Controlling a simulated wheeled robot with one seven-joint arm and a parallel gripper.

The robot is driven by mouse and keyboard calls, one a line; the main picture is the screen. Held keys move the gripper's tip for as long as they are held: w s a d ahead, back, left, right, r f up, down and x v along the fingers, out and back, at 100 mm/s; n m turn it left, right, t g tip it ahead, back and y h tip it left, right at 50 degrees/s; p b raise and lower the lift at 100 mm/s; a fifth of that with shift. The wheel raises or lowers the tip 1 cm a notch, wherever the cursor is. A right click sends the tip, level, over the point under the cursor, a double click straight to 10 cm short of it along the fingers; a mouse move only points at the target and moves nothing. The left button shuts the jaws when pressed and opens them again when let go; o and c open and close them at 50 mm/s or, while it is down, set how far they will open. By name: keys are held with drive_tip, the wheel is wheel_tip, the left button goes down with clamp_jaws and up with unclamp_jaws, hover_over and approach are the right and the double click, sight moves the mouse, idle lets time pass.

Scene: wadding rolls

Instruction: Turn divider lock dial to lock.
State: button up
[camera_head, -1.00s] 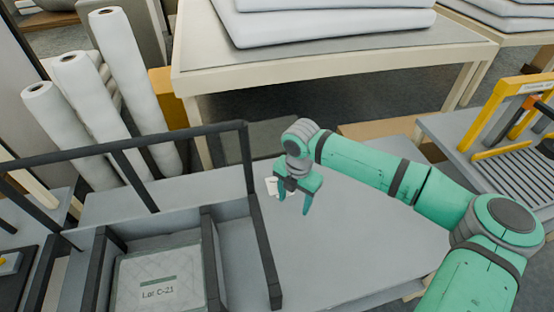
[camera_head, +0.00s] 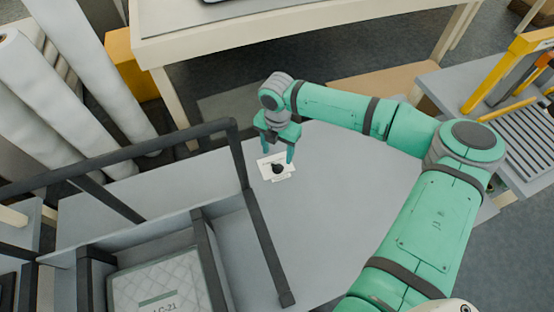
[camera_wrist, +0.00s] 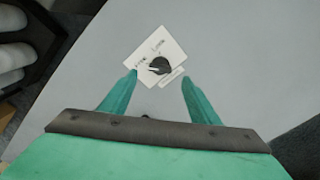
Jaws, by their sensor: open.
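The divider lock dial (camera_head: 278,168) is a small black knob on a white label plate (camera_head: 264,164) on the grey table top. In the wrist view the dial (camera_wrist: 159,66) has a pale pointer line aimed left, toward the word at the plate's left side, which looks like "OPEN". A second word, which looks like "LOCK", is printed near the plate's top. My gripper (camera_head: 278,155) is open and empty above the plate. In the wrist view its fingertips (camera_wrist: 159,77) stand either side of the dial, apart from it.
A black frame rail (camera_head: 262,235) stands left of the dial on the grey table (camera_head: 340,210). A quilted pack (camera_head: 160,285) lies in a bay at lower left. White rolls (camera_head: 60,90) lean at upper left. The table right of the dial is clear.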

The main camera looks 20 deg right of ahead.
sight(278, 165)
drive_tip(key=shift+f, duration=3.15)
drive_tip(key=shift+s, duration=0.15)
drive_tip(key=c, duration=1.1)
